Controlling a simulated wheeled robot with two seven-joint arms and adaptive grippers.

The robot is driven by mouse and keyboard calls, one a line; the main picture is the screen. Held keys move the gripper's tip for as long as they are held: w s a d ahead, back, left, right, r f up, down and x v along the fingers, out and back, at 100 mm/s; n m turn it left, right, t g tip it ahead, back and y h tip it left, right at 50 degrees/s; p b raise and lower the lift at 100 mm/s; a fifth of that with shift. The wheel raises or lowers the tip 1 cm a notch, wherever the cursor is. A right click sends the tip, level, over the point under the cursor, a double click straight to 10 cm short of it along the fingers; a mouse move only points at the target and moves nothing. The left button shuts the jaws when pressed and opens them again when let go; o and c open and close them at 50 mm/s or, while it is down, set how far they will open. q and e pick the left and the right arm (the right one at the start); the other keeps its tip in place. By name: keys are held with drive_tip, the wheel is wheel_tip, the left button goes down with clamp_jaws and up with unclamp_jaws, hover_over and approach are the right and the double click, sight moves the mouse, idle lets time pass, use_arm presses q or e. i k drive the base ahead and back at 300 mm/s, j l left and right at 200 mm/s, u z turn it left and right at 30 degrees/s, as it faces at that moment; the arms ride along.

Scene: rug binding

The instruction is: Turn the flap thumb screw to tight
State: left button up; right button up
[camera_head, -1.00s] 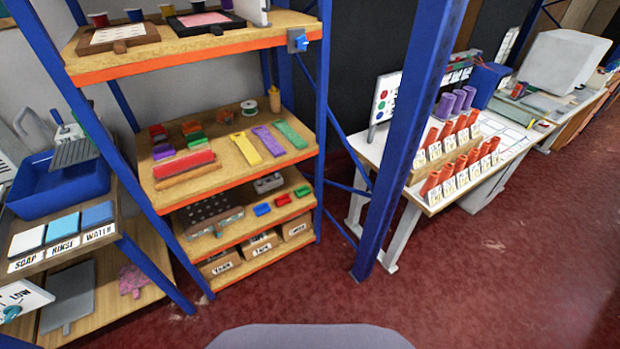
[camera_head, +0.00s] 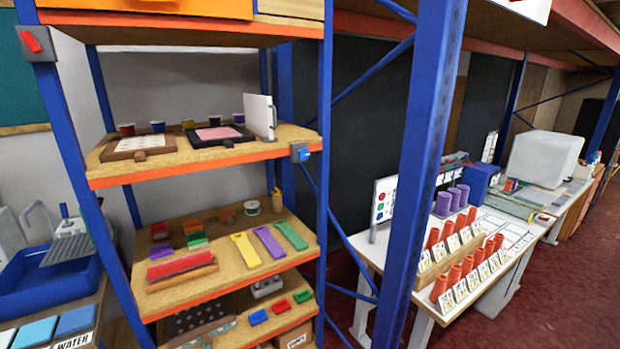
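I cannot make out for certain which part is the flap thumb screw. A small grey block with a blue knob (camera_head: 300,152) sits at the right front end of the orange-edged upper shelf, by the blue post. Its setting is too small to read. A white upright panel with a handle (camera_head: 261,117) stands on that shelf just behind it. A grey plate with a red piece (camera_head: 36,42) is fixed on the left blue post. Neither of my grippers is in view.
The upper shelf (camera_head: 180,171) holds two framed screens and several small cups. The shelf below holds coloured scrapers and blocks. A blue sink tray (camera_head: 50,285) is at left. A white table (camera_head: 400,262) with orange cones (camera_head: 455,275) stands right, behind a blue post (camera_head: 425,150).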

sight(35, 46)
drive_tip(key=u, duration=1.4)
